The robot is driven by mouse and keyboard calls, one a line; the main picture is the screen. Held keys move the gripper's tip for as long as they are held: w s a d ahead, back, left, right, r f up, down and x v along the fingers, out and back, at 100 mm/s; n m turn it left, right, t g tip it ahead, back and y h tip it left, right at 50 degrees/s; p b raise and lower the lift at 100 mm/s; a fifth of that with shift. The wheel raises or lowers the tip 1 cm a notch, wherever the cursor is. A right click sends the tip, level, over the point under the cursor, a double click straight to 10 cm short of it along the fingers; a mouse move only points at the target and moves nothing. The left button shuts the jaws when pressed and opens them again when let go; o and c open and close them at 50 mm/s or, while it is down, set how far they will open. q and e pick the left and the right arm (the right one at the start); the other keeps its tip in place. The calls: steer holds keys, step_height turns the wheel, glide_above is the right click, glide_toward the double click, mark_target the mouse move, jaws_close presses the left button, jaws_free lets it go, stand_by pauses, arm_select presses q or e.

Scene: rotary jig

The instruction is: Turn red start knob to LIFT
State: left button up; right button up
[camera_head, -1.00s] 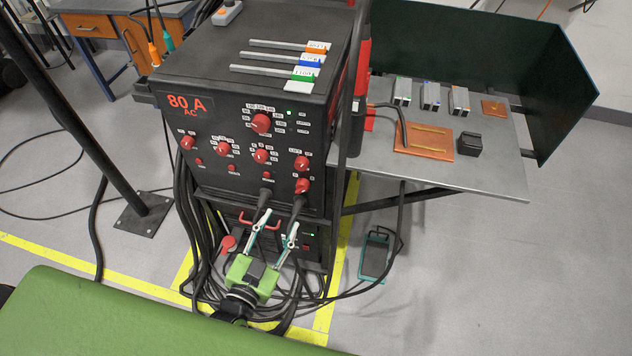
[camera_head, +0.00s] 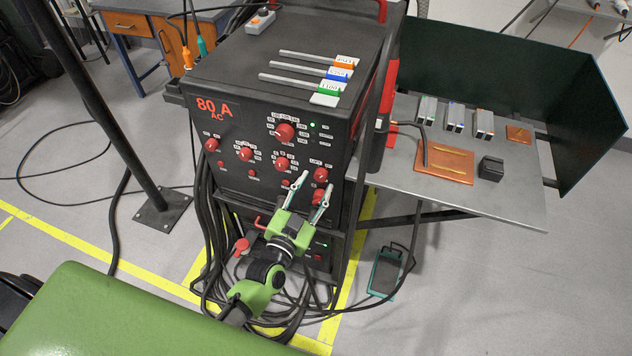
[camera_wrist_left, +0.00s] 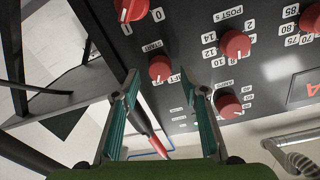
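The red start knob (camera_head: 320,174) is on the right side of the welding machine's dark front panel (camera_head: 235,185), under small white labels that include LIFT. In the left wrist view, the start knob (camera_wrist_left: 160,68) shows between the fingers, near the START and LIFT labels. The left wrist view shows the open fingertips (camera_wrist_left: 160,80) either side of the knob, with gaps; I see no contact. My right gripper is not in view.
Another red knob (camera_wrist_left: 130,9) sits just below the start knob on the panel. The POST knob (camera_wrist_left: 235,43) and the AMPS knob (camera_wrist_left: 228,106) are close by. Loose cables (camera_head: 215,260) hang in front of the machine. A metal side table (camera_head: 480,200) stands right.

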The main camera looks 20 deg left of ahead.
arm_select(q)
steer(key=shift+w, duration=0.7)
steer(key=c, duration=1.1)
